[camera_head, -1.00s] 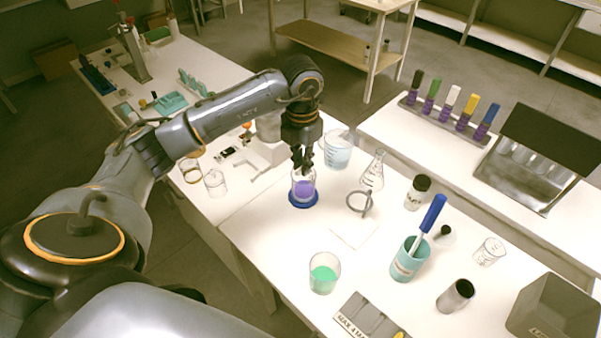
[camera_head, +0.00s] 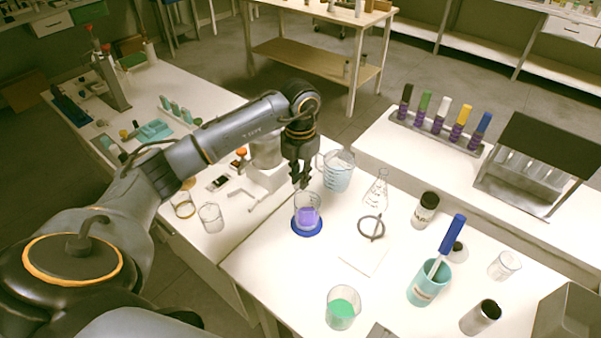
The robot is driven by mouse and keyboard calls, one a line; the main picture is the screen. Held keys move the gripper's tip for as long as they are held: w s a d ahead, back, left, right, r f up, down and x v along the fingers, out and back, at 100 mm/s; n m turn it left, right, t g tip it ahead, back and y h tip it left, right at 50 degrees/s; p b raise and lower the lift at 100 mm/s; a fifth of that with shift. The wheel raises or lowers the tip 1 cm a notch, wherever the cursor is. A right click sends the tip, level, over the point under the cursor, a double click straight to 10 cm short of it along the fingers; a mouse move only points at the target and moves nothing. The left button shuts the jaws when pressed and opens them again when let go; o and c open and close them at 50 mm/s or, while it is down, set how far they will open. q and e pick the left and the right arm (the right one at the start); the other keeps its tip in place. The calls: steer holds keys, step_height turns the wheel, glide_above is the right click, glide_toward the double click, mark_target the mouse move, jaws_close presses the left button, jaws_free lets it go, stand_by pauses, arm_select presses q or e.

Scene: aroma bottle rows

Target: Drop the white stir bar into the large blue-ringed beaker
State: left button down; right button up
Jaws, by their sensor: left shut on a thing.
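The blue-ringed beaker (camera_head: 308,214) stands upright on the near table, with purple liquid in it and a blue ring (camera_head: 307,229) around its foot. My left gripper (camera_head: 301,184) points down just above the beaker's mouth, its tips close to the rim. It is shut on the white stir bar, which is too small and too covered by the dark fingers to make out. My right gripper is out of view.
A larger beaker of pale blue liquid (camera_head: 338,176) stands just behind. A flask (camera_head: 377,190), a ring (camera_head: 371,228), a green-liquid beaker (camera_head: 342,309) and a teal cup (camera_head: 427,285) stand to the right. Empty glassware (camera_head: 210,218) is to the left.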

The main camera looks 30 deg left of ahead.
arm_select(q)
steer(key=shift+f, duration=0.4)
steer(key=shift+d, duration=0.1)
steer(key=c, duration=1.3)
jaws_free()
steer(key=shift+r, duration=0.2)
step_height(320, 180, up, 12)
steer(key=shift+f, duration=0.15)
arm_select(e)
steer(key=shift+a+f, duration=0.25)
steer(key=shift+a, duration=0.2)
arm_select(q)
steer(key=shift+f, duration=0.1)
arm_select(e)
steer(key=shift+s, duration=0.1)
